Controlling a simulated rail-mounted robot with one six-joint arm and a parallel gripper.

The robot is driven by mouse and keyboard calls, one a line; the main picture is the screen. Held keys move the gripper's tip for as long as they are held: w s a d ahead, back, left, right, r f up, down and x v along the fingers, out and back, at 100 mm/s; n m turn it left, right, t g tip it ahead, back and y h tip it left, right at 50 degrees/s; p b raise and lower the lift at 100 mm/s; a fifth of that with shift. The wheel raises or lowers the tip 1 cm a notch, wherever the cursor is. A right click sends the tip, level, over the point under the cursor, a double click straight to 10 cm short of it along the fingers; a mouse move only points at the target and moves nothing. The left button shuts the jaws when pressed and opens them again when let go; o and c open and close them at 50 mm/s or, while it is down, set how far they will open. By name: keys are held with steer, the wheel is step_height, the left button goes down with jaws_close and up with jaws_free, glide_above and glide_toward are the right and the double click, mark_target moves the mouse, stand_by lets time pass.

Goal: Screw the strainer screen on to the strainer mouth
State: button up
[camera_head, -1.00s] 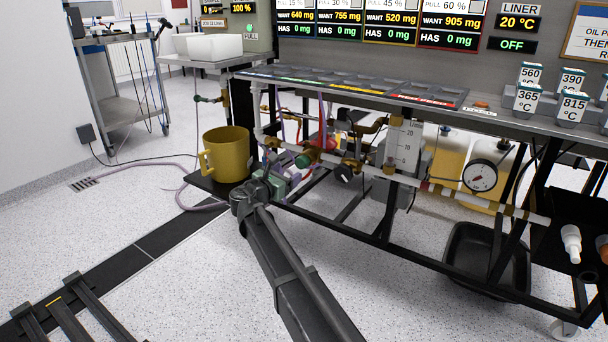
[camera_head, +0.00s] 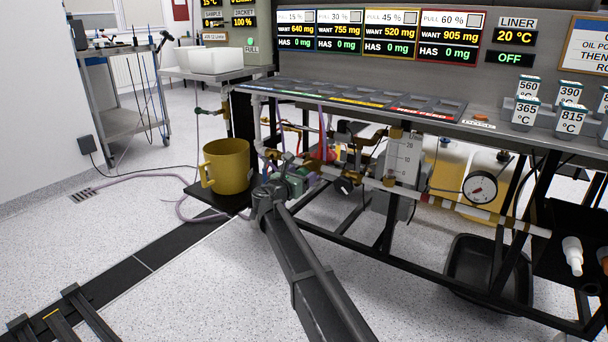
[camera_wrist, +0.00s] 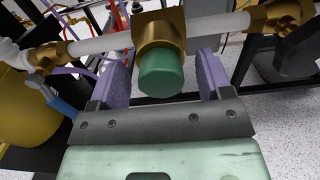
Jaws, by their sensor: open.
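A short green cylinder (camera_wrist: 161,75), which looks like the strainer screen, sits at the mouth of a brass fitting (camera_wrist: 158,32) on a white pipe in the wrist view. I cannot tell whether it is threaded in. My gripper (camera_wrist: 164,78) is open, with one purple finger on each side of the cylinder. A gap shows between each finger and the cylinder. In the head view my gripper (camera_head: 296,178) is at the left part of the bench's lower pipework, and the green cylinder is hard to make out there.
A yellow mug (camera_head: 228,168) stands left of my gripper on a black shelf. A white pipe with a dial gauge (camera_head: 480,187) runs right. The bench's black frame and a black tray (camera_head: 478,272) lie below right. Open floor lies in front.

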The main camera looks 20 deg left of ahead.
steer(key=n, duration=0.4)
steer(key=shift+n, duration=0.4)
steer(key=n, duration=0.2)
steer(key=shift+n, duration=0.4)
steer(key=n, duration=0.4)
steer(key=shift+n, duration=0.3)
steer(key=shift+n, duration=2.2)
jaws_close()
